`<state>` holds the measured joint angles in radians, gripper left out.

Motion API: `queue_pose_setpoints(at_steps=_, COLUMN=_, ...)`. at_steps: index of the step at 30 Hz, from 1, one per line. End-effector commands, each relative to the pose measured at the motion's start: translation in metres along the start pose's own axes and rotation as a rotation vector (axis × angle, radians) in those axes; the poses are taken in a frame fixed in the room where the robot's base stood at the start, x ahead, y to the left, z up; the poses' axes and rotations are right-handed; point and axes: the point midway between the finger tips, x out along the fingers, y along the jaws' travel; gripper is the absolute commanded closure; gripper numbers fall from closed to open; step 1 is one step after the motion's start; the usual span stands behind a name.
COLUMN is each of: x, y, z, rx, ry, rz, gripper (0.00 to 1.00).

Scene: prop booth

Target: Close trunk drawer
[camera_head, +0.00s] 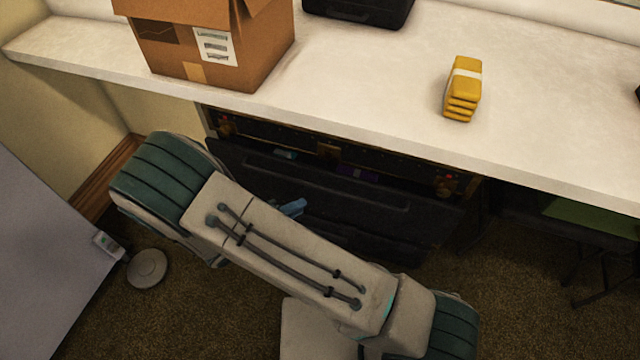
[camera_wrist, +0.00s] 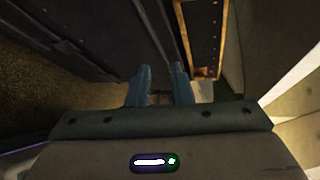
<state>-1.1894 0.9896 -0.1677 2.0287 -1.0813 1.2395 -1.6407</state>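The dark trunk (camera_head: 447,186) with brass fittings sits under the white counter. Its black drawer (camera_head: 400,212) stands out from the trunk, and a gap shows behind its front. A purple thing (camera_head: 357,172) and a small teal thing (camera_head: 287,154) show in that gap. My blue gripper (camera_head: 294,207) is at the drawer front, mostly hidden behind my arm. In the wrist view my gripper (camera_wrist: 160,68) has its two fingers apart with nothing seen between the tips. A dark panel (camera_wrist: 100,35) and a brass-edged part (camera_wrist: 207,40) lie ahead of it. I cannot tell whether it touches the drawer.
A cardboard box (camera_head: 215,45), a black case (camera_head: 360,8) and a yellow banded stack (camera_head: 463,88) are on the counter (camera_head: 350,80). A grey panel (camera_head: 45,260) and a round disc (camera_head: 148,268) are at left. Carpet (camera_head: 520,300) is open at lower right.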

Motion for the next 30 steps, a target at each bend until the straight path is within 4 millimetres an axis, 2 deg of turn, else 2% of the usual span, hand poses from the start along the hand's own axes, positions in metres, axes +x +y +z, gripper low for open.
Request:
queue_pose_setpoints(at_steps=3, x=-0.013, y=0.016, z=0.006, rx=-0.144, ry=-0.098, rz=-0.049, gripper=0.81)
queue_pose_setpoints(at_steps=6, x=-0.017, y=0.023, z=0.009, rx=-0.205, ry=-0.138, rz=-0.073, gripper=0.81)
queue_pose_setpoints(at_steps=11, x=-0.008, y=0.026, z=0.012, rx=-0.231, ry=-0.152, rz=-0.082, gripper=0.81)
queue_pose_setpoints(at_steps=14, x=0.007, y=0.026, z=0.014, rx=-0.228, ry=-0.150, rz=-0.082, gripper=0.81)
queue_pose_setpoints(at_steps=24, x=0.078, y=0.022, z=0.025, rx=-0.225, ry=-0.149, rz=-0.081, gripper=0.81)
queue_pose_setpoints(at_steps=30, x=0.106, y=0.019, z=0.030, rx=-0.226, ry=-0.150, rz=-0.080, gripper=0.81)
